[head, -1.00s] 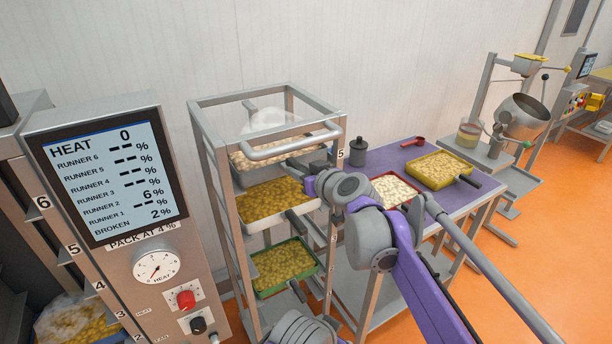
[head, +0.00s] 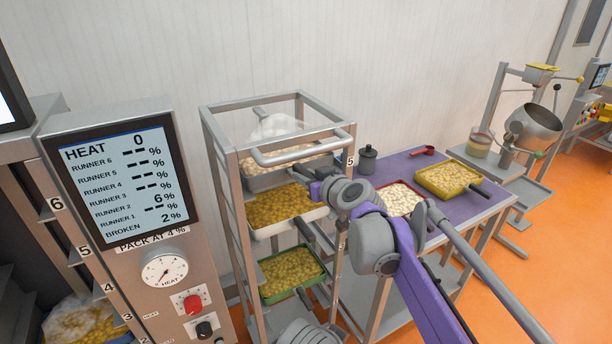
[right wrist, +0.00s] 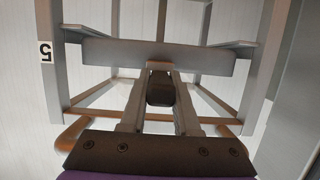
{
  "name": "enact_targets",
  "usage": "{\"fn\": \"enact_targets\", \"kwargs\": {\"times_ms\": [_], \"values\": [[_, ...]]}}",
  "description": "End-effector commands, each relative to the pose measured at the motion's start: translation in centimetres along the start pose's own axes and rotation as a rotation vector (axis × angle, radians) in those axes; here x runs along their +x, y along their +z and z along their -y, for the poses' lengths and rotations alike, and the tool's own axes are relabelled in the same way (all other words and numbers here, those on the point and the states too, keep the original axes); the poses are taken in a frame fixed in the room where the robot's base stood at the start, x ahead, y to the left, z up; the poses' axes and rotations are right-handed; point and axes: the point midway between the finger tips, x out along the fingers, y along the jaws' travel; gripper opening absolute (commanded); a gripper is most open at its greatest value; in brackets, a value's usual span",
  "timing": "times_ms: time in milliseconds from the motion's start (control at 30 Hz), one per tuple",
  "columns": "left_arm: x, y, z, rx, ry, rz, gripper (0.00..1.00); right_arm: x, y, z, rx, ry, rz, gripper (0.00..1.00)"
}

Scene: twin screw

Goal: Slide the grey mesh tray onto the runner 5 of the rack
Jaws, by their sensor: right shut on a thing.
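The grey mesh tray (head: 262,184) holds pale pieces and is inside the upper part of the rack (head: 228,170), below the rack's top frame. The label 5 shows on the rack's front right post in the head view, and on the left post in the right wrist view. My right gripper (head: 318,190) is at the front of the rack. In the right wrist view my right gripper (right wrist: 160,95) is shut on the tray's dark handle (right wrist: 160,88), with the tray's grey front wall (right wrist: 150,54) just beyond. I cannot tell whether the tray rests on its runners. My left gripper is not in view.
A white-rimmed tray (head: 262,233) and a green tray (head: 270,298) sit lower in the rack. A push bar (head: 300,147) crosses the rack's front above my gripper. A purple-topped table (head: 400,165) with trays stands right; a control panel (head: 110,185) stands left.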

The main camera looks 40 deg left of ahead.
Motion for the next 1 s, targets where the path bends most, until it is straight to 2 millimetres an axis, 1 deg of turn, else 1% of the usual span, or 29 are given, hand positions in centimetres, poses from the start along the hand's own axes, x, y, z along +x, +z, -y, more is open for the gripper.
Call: {"fn": "enact_targets", "kwargs": {"times_ms": [700,733,900,1000], "values": [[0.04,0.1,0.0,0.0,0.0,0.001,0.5,0.15,0.46,-0.04,0.001,0.001,-0.001,0.0],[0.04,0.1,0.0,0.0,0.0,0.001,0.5,0.15,0.46,-0.05,0.001,0.001,-0.001,0.35],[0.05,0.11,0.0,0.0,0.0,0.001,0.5,0.16,0.49,-0.03,0.0,0.001,-0.001,0.65],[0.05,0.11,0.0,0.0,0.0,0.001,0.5,0.16,0.51,-0.03,0.0,0.001,-0.001,0.65]]}}
